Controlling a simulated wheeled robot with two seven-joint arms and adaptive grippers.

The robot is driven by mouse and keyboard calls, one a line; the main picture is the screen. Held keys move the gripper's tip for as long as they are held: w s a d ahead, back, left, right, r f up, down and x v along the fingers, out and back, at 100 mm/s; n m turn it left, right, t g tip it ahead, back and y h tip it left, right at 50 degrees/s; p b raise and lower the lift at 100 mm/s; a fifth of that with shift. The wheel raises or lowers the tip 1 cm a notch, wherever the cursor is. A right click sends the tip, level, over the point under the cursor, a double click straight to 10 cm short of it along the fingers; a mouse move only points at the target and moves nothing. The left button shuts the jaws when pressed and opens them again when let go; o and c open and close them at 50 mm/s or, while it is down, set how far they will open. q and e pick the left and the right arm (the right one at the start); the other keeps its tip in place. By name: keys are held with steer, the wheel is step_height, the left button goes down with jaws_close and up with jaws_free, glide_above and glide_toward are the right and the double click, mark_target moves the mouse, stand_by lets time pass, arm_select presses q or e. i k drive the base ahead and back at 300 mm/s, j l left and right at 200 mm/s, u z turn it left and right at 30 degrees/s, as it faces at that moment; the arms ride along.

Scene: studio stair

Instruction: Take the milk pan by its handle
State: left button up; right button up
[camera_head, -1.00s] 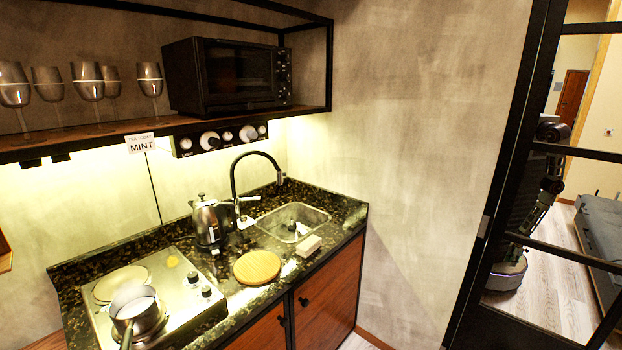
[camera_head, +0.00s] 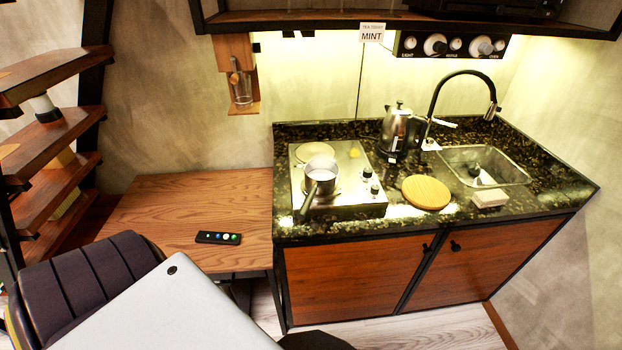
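The milk pan (camera_head: 321,176) is a small steel pan with something white inside. It stands upright on the front part of the steel two-plate hob (camera_head: 345,208), on the left of the dark stone counter. Neither of my grippers is in view, and nothing touches the pan.
A kettle (camera_head: 396,129), a round wooden board (camera_head: 426,193), a sink (camera_head: 484,167) and a pale block (camera_head: 489,198) are to the right. A wooden table (camera_head: 190,205) with a remote (camera_head: 218,238) adjoins the counter's left. A dark padded chair (camera_head: 85,285) stands in front.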

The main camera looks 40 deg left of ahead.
mark_target(316, 183)
steer(key=u, duration=1.15)
